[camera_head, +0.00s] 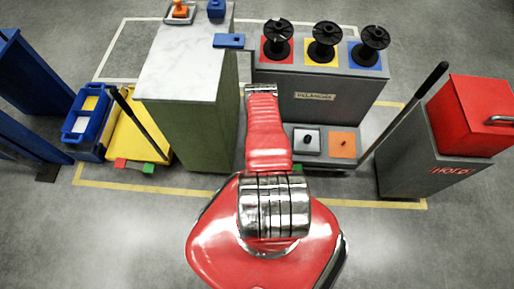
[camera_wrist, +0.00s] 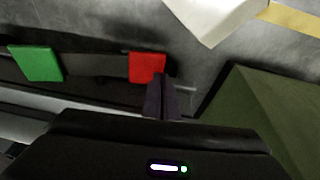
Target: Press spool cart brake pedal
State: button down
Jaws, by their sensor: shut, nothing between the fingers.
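The grey spool cart (camera_head: 330,100) stands right of centre in the head view and carries three black spools (camera_head: 324,42). At its foot, a green pedal (camera_head: 298,168) shows just beside my arm; my arm hides the area to its left. In the wrist view, the green pedal (camera_wrist: 36,63) is at left and a red pedal (camera_wrist: 147,67) is near the middle. My gripper (camera_wrist: 162,80) is shut and empty, its tips at the red pedal's lower right corner. I cannot tell whether they touch. My arm hides the gripper in the head view.
A green cabinet (camera_head: 205,125) with a marble top stands close left of my arm; its side (camera_wrist: 265,115) is at right in the wrist view. A yellow cart (camera_head: 125,135) with its own red and green pedals is farther left. A grey stand with a red box (camera_head: 475,115) is right.

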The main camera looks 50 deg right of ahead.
jog(key=w+a+r, duration=0.2)
jog(key=a+r, duration=0.2)
jog(key=r, duration=0.7)
jog(key=shift+w+a+r, duration=0.15)
jog(key=shift+a+r, duration=0.05)
jog(key=shift+a, duration=0.2)
